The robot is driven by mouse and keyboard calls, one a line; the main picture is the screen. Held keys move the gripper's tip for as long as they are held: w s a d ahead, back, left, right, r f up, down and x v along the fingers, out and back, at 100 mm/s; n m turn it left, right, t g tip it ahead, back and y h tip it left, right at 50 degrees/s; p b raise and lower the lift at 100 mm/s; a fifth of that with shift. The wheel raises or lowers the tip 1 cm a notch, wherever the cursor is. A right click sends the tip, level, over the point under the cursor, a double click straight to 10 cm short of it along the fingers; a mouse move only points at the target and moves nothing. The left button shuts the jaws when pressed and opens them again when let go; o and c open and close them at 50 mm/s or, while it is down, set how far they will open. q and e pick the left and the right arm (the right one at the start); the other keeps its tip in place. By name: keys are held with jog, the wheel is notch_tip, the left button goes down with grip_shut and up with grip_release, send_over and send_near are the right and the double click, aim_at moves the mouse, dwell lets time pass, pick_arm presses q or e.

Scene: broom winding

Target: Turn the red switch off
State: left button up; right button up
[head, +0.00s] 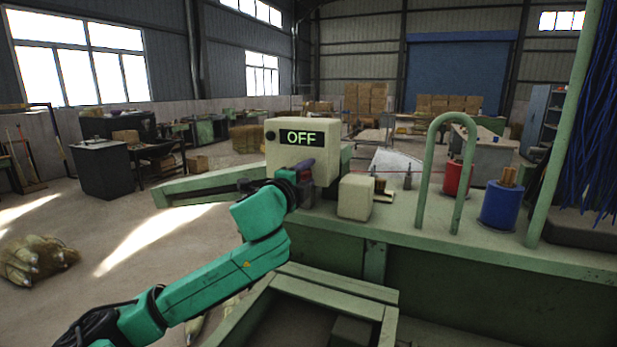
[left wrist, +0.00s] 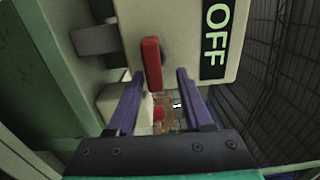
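The cream control box (head: 335,150) stands on the green machine, and its display (head: 300,137) reads OFF. In the left wrist view the red switch (left wrist: 152,63) is a red lever on the face of the box, beside the OFF display (left wrist: 216,36). My left gripper (head: 303,168) is at the lower front of the box. In the left wrist view its purple fingers (left wrist: 158,76) are apart, with the lever between and just beyond their tips, nearer the left finger. I cannot tell whether they touch. In the head view the gripper largely hides the switch. My right gripper is not in view.
A small cream block (head: 356,196) stands right of the gripper on the green machine bench (head: 420,225). A green hooped bar (head: 427,170), a red spool (head: 458,178) and a blue spool (head: 502,205) stand farther right. Open floor lies to the left.

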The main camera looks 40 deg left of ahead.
pick_arm(q)
jog(key=shift+w+f, duration=0.1)
jog(key=shift+f, duration=0.15)
jog(key=b+v, duration=1.2)
jog(key=v, duration=0.2)
jog(key=shift+s+r+b, duration=0.2)
jog(key=shift+s+b, duration=0.1)
jog(key=shift+w, duration=0.1)
